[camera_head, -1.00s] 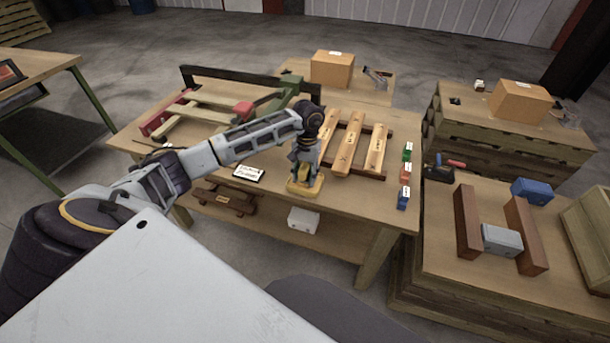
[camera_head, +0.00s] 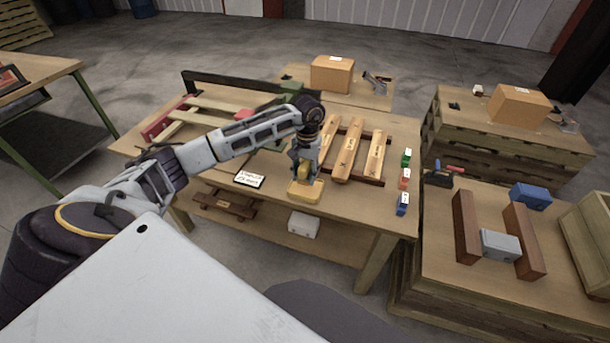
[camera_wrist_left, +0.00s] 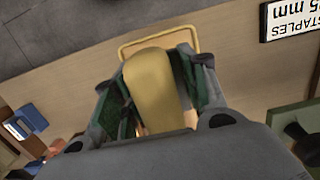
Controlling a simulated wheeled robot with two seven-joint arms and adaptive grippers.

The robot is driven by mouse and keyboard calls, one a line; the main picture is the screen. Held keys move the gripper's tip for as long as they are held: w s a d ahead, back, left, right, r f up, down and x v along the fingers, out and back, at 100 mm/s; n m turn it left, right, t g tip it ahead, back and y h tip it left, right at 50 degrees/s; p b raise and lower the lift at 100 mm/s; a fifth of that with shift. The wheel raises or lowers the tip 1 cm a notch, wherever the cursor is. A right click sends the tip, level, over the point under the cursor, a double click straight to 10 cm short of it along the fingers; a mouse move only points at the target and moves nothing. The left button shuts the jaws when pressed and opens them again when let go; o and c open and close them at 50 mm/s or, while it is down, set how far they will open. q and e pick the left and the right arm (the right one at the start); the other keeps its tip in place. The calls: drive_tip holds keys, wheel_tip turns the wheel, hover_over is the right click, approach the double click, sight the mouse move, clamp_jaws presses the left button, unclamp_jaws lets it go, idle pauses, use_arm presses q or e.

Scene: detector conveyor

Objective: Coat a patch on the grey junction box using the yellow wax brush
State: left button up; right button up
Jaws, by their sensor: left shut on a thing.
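The yellow wax brush (camera_head: 304,192) is in my left gripper (camera_head: 304,170), at the front part of the middle workbench. In the left wrist view, the gripper's fingers (camera_wrist_left: 155,95) close around the brush's yellow handle (camera_wrist_left: 152,82), and a yellow rim of its base shows beyond. I cannot tell whether the brush touches the bench top. A grey box (camera_head: 500,244), which looks like the junction box, sits between two brown blocks on the right-hand stack, well away from the brush. My right gripper is out of view.
A white label card (camera_head: 249,180) lies left of the brush. Wooden slats (camera_head: 346,150) lie behind it. Small green, red and blue items (camera_head: 404,179) line the bench's right side. A paler box (camera_head: 303,223) sits on the lower shelf. A blue box (camera_head: 531,195) stands behind the brown blocks.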

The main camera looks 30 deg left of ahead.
use_arm(q)
drive_tip(key=shift+r+p, duration=0.45)
drive_tip(key=shift+r, duration=0.95)
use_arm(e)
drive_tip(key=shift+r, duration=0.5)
use_arm(q)
drive_tip(key=shift+w+d, duration=0.25)
drive_tip(key=shift+m, duration=0.3)
drive_tip(key=d, duration=0.1)
drive_tip(key=s+d+f, duration=0.1)
drive_tip(key=d, duration=0.1)
drive_tip(key=s+d+f, duration=0.1)
drive_tip(key=d, duration=0.1)
drive_tip(key=shift+s+f, duration=0.1)
drive_tip(key=shift+f, duration=0.1)
drive_tip(key=s+d+f+m, duration=0.1)
drive_tip(key=s+d+m, duration=0.1)
drive_tip(key=d, duration=0.4)
drive_tip(key=shift+s+d+f, duration=0.3)
drive_tip(key=shift+s+d, duration=0.05)
drive_tip(key=shift+s, duration=0.2)
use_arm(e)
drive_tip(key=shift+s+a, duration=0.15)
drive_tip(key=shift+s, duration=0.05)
